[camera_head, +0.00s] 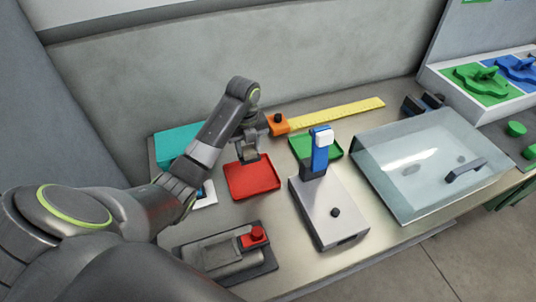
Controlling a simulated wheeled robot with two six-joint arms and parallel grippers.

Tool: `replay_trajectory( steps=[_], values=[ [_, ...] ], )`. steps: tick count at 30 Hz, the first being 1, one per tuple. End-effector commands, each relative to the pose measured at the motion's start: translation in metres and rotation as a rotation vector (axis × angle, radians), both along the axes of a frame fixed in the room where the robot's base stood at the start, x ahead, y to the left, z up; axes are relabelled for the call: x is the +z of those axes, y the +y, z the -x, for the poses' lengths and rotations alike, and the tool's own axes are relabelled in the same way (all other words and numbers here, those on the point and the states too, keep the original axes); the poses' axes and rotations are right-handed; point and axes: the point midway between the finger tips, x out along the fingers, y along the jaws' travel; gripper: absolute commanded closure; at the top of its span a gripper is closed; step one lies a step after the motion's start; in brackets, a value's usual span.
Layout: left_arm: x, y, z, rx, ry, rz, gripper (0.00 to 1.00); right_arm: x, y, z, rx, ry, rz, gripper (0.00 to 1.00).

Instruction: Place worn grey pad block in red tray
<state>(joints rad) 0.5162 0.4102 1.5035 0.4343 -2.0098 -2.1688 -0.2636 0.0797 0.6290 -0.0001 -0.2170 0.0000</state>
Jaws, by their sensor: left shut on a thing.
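The red tray (253,184) lies flat on the table, left of centre. My left gripper (249,155) comes down over the tray's far edge. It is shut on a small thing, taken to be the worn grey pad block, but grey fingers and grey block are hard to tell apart. Whether the held thing touches the tray floor cannot be told. The visible floor of the tray is bare. My right gripper is not in view.
A green tray (329,152) and a grey device with a blue lever (319,158) stand right of the red tray. A yellow ruler (340,113) lies behind. A clear-lidded box (420,190) is farther right. A grey fixture with a red knob (256,233) sits in front.

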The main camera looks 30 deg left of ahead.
Motion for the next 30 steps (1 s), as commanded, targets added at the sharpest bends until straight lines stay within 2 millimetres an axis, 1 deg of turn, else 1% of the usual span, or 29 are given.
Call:
replay_trajectory(
  steps=[2, 5, 9, 12, 13, 16, 17, 21, 24, 27, 30],
  values=[
    [-0.001, 0.000, 0.001, 0.001, 0.001, 0.000, 0.90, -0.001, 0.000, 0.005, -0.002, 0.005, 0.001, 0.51],
    [-0.006, 0.000, 0.001, 0.001, 0.001, 0.000, 0.90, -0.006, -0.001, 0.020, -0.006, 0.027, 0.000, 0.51],
    [-0.020, 0.000, 0.001, 0.001, 0.001, 0.000, 0.90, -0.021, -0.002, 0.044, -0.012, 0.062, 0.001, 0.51],
    [-0.033, 0.000, 0.001, 0.001, 0.001, -0.001, 0.90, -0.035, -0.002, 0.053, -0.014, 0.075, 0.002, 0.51],
    [-0.040, 0.000, 0.002, 0.001, 0.003, 0.001, 0.90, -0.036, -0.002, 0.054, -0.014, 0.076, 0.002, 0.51],
    [-0.058, -0.001, 0.002, 0.001, 0.003, 0.001, 0.90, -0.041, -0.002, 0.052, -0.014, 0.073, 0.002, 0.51],
    [-0.057, -0.001, 0.002, 0.002, 0.003, 0.001, 0.90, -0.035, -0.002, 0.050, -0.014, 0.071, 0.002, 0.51],
    [-0.074, 0.000, 0.002, 0.001, 0.003, 0.001, 0.90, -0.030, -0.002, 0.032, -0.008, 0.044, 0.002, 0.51],
    [-0.089, -0.001, 0.003, 0.002, 0.006, 0.002, 0.90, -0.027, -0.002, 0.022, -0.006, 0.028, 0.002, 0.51],
    [-0.099, 0.000, 0.002, 0.000, 0.004, 0.000, 0.90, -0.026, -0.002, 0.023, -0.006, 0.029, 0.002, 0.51],
    [-0.101, 0.000, 0.002, 0.000, 0.000, -0.001, 0.90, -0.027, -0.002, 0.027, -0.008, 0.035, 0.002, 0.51]
  ],
)
